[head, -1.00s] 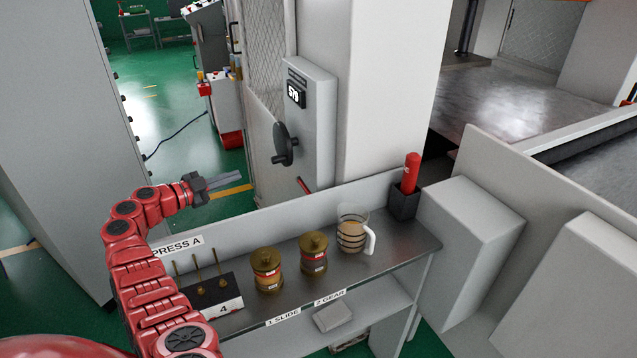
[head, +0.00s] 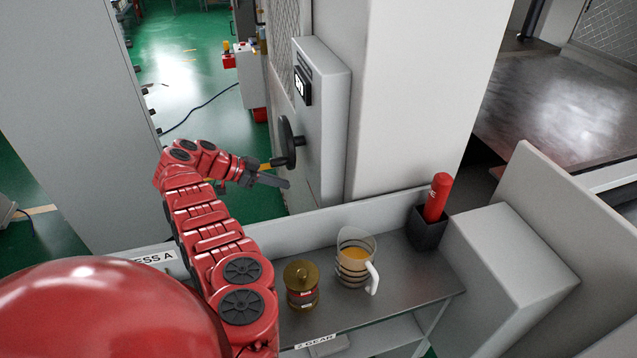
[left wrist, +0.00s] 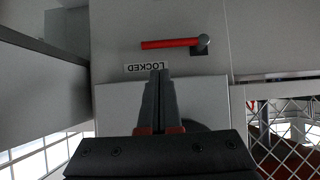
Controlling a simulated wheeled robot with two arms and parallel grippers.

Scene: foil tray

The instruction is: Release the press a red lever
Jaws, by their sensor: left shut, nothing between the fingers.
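The red lever (left wrist: 170,43) shows in the left wrist view, lying level across a pale panel from a grey pivot at its right end. An upside-down LOCKED label (left wrist: 147,67) sits just below it in that picture. My left gripper (left wrist: 159,74) is shut and empty, its tips just below the lever in the picture and apart from it. In the head view the left gripper (head: 287,184) points at the grey press column, below the dark handwheel (head: 289,142). The lever cannot be made out in the head view. My right gripper is not in view.
The shelf (head: 410,285) in front of the press carries a brass canister (head: 301,288), a clear jug (head: 352,268) and a dark holder (head: 427,232) with a red cylinder (head: 437,197).

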